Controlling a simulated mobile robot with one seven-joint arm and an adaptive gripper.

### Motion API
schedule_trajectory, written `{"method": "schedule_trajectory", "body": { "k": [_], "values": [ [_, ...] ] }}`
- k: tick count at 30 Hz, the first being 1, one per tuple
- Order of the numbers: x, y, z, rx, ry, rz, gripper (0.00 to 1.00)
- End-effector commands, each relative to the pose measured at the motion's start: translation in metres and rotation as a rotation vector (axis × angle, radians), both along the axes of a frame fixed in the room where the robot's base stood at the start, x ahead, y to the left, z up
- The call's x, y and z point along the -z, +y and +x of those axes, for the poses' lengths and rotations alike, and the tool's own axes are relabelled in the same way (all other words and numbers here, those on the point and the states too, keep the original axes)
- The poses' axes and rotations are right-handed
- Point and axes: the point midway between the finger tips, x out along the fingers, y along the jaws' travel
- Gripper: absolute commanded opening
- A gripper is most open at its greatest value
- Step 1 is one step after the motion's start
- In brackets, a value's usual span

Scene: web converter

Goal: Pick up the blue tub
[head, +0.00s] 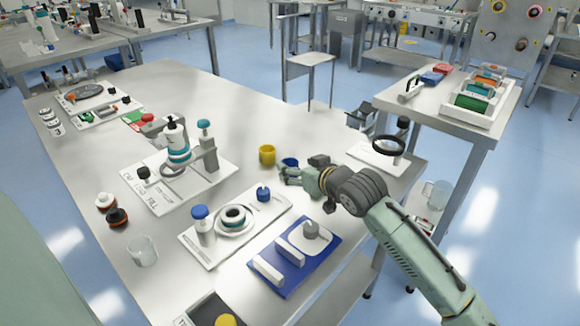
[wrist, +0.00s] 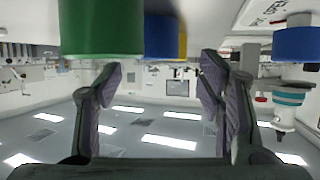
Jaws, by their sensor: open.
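The blue tub (head: 290,162) stands on the big table, right of a yellow tub (head: 267,154), and my gripper partly covers it in the head view. My gripper (head: 284,174) is low over the table at the blue tub's near side. In the wrist view, which looks upside down, my gripper (wrist: 160,76) is open and its fingers are apart with nothing between them. The blue tub (wrist: 163,38) shows ahead between the fingers, with the yellow tub (wrist: 183,40) partly behind it. I cannot tell whether the fingers touch the blue tub.
A large green cylinder (wrist: 100,28) is close beside one finger in the wrist view; I cannot find it in the head view. A white tray (head: 235,250) with a blue-capped bottle (head: 200,222) and a blue board (head: 270,283) lie nearer. A magnifier stand (head: 372,156) is to the right.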

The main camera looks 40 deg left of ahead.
Motion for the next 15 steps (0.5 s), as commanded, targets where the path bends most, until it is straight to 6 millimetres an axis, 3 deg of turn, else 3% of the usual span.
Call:
{"method": "schedule_trajectory", "body": {
  "k": [15],
  "values": [
    [0.022,0.047,0.023,-0.002,-0.002,0.001,0.62]
  ]
}}
